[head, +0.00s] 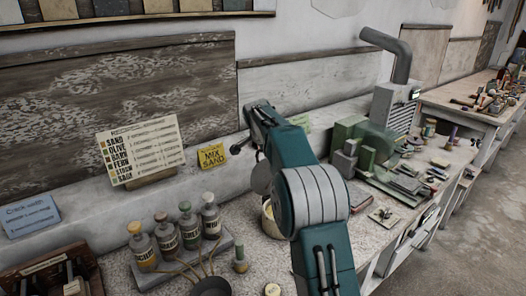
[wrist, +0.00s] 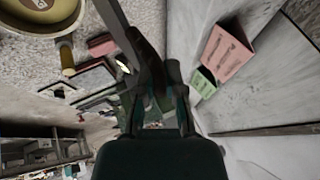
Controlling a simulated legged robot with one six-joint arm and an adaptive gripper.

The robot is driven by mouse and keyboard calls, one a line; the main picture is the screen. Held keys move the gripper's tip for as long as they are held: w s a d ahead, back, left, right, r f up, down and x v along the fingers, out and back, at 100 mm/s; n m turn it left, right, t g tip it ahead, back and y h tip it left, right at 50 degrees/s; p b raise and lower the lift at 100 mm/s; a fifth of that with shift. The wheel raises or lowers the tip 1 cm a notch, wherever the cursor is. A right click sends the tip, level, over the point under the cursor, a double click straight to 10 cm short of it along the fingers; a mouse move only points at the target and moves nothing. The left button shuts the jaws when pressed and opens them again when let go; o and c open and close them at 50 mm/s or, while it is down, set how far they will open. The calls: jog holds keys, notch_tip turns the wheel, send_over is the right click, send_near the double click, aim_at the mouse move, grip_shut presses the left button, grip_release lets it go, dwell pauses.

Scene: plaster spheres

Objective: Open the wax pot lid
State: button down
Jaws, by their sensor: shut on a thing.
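The wax pot (head: 271,222) stands on the bench, a cream round pot partly hidden behind my arm in the head view. In the wrist view its yellowish rim (wrist: 72,55) and brown inside show at the top left. The grey round lid (head: 262,178) is raised and steeply tilted above the pot, not covering it. In the wrist view the lid shows nearly edge-on as a dark bar (wrist: 122,32) running to my fingers. My gripper (wrist: 158,88) is shut on the lid at its lower end. My arm hides the fingertips in the head view.
Several stoppered bottles (head: 189,228) stand in a tray left of the pot. A sign board (head: 141,150) and yellow card (head: 212,156) are behind. A green machine (head: 362,142) and loose tools crowd the bench right of my arm.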

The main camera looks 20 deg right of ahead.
jog(key=shift+w+d+r, duration=0.1)
jog(key=shift+r, duration=0.05)
jog(key=c, duration=0.7)
grip_release()
jog(key=v, duration=1.1)
jog(key=shift+s+r, duration=0.25)
jog(key=shift+r, duration=0.1)
